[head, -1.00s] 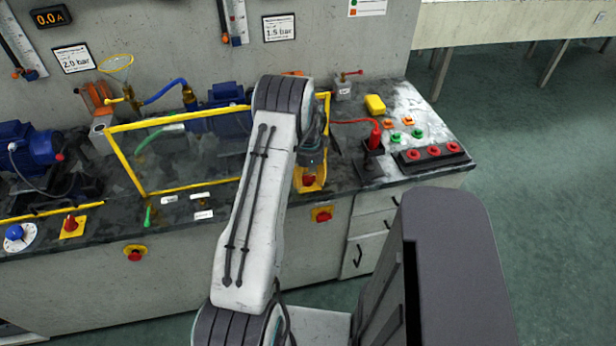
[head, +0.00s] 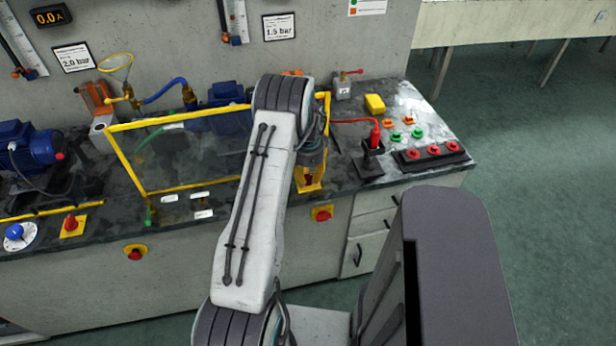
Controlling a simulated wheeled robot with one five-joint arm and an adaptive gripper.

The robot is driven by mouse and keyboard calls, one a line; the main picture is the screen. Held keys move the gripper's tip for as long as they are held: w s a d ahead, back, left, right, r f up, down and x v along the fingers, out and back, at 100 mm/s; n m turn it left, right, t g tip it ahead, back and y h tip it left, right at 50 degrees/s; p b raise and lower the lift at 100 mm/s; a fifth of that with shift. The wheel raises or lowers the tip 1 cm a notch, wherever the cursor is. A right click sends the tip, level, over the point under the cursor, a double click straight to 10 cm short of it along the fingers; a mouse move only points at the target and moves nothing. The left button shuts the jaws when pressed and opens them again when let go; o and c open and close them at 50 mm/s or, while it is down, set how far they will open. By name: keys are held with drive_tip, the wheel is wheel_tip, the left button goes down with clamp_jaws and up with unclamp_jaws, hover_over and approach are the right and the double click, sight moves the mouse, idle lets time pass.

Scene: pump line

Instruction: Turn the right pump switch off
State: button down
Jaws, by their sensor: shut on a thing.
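A similar switch (head: 71,225), a red knob on a yellow plate, stands at the far left of the bench. The display (head: 50,16) on the wall reads 0.0 A.
A clear guard with a yellow frame (head: 180,121) stands just left of my gripper. A black stand with a red plug (head: 374,140) is to the right. A red stop button (head: 322,214) sits on the bench front below.

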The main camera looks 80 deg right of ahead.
drive_tip(key=shift+f+n+b, duration=0.1)
drive_tip(key=shift+n+b, duration=0.2)
drive_tip(key=shift+b, duration=0.1)
drive_tip(key=n+b, duration=0.2)
drive_tip(key=n, duration=0.1)
drive_tip(key=shift+s+f, duration=0.1)
drive_tip(key=n+b, duration=0.3)
drive_tip(key=n, duration=0.2)
drive_tip(key=shift+d, duration=0.1)
drive_tip(key=n+b, duration=0.1)
drive_tip(key=n, duration=0.3)
drive_tip(key=shift+s+d+n, duration=0.1)
drive_tip(key=shift+d+n, duration=0.05)
drive_tip(key=shift+n, duration=0.25)
drive_tip(key=n+b, duration=0.1)
drive_tip(key=n, duration=0.3)
drive_tip(key=shift+n, duration=0.4)
drive_tip(key=c, duration=1)
unclamp_jaws()
drive_tip(key=shift+d, duration=0.1)
drive_tip(key=shift+r, duration=0.2)
